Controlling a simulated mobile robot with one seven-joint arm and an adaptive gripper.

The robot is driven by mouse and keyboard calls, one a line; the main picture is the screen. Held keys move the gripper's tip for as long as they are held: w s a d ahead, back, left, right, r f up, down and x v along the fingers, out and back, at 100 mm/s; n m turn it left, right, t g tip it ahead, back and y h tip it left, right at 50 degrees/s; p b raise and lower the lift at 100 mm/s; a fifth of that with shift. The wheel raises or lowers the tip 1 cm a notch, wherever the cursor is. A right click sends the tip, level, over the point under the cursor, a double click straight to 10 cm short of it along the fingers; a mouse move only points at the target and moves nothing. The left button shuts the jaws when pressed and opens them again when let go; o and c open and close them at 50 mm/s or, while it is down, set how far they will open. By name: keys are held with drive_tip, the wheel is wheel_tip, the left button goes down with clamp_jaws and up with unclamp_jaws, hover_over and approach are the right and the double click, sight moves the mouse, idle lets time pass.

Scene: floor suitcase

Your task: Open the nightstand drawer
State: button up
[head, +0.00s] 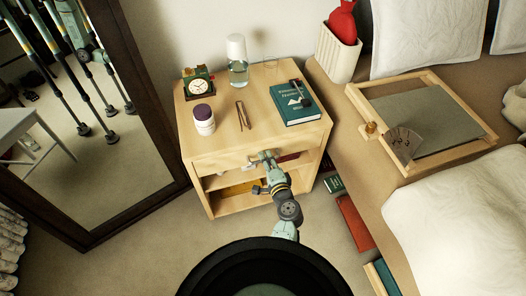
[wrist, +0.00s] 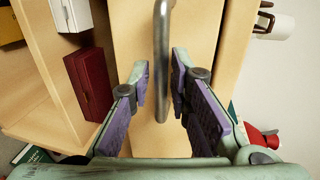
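The light-wood nightstand (head: 235,143) stands between the mirror and the bed. Its drawer front (head: 215,163) lies just under the top and looks flush with the body; it also fills the middle of the wrist view (wrist: 200,25). A grey metal bar handle (wrist: 161,40) runs along it. My gripper (wrist: 161,65) is open, one purple-padded finger on each side of the bar, with gaps visible. Whether the bar lies fully between the fingertips in depth is hard to tell. In the head view my gripper (head: 265,160) is at the drawer front and hides the handle.
A dark red box (wrist: 90,82) sits in the open shelf below. A mirror (head: 90,120) is left; the bed (head: 360,150) is right.

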drive_tip(key=shift+w, duration=0.2)
drive_tip(key=shift+s, duration=0.1)
clamp_jaws()
idle(0.5)
